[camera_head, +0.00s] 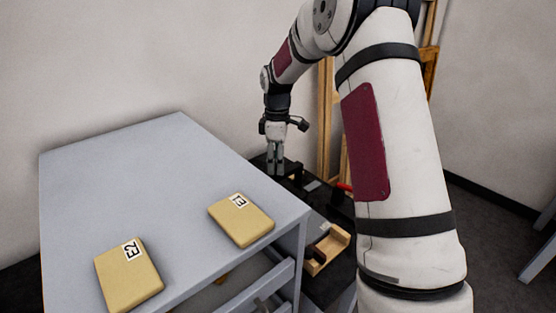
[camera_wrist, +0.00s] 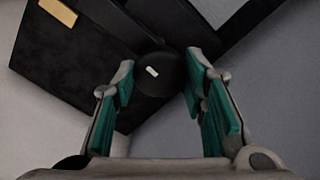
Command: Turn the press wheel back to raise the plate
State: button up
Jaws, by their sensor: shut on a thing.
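My gripper (camera_head: 275,172) points down just past the far right edge of the grey table, over dark equipment. The knob looks like part of the press wheel, but the whole wheel is not clear. A broad dark slab (camera_wrist: 75,65) lies beyond it. The press itself is mostly hidden behind my arm and the table in the head view, and I cannot tell the plate's height.
The grey table (camera_head: 130,190) holds two yellow blocks, labelled E1 (camera_head: 241,222) and E2 (camera_head: 128,276). A wooden holder (camera_head: 328,250) and a red handle (camera_head: 344,187) are right of the table. A wooden easel (camera_head: 325,110) stands behind my arm. The table's far half is clear.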

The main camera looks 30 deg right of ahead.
jog(key=n+p, duration=0.1)
jog(key=n, duration=0.4)
jog(key=shift+n, duration=0.3)
jog(key=shift+n+p, duration=0.55)
jog(key=shift+n, duration=1.55)
jog(key=o, duration=1.2)
jog(key=shift+c, duration=0.2)
jog(key=shift+r, duration=0.15)
notch_tip(320, 180, up, 12)
